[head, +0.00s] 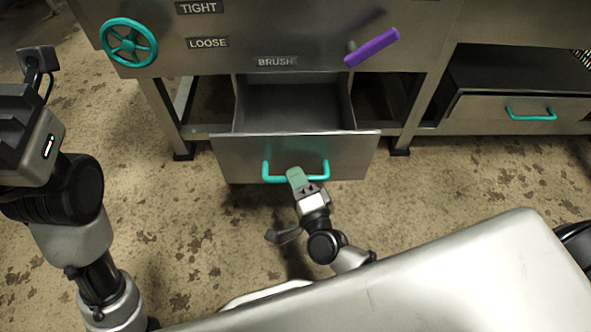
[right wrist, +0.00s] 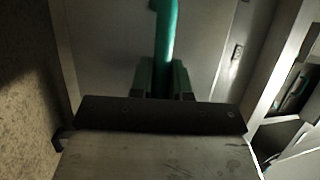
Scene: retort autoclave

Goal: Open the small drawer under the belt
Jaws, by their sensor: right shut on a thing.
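The small grey drawer (head: 240,158) is pulled out under the front panel in the head view, and its inside looks empty. Its teal bar handle (head: 325,168) runs across the drawer front. In the right wrist view the handle (right wrist: 166,35) runs up from between the fingers (right wrist: 163,78). My left arm stands at the left of the head view, and its gripper's fingers cannot be made out there.
A teal handwheel (head: 129,43) and a purple lever (head: 372,47) are on the panel above. Another drawer (head: 475,108) with a teal handle is at the right, shut. Table legs flank the open drawer. Bare floor lies in front on the left.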

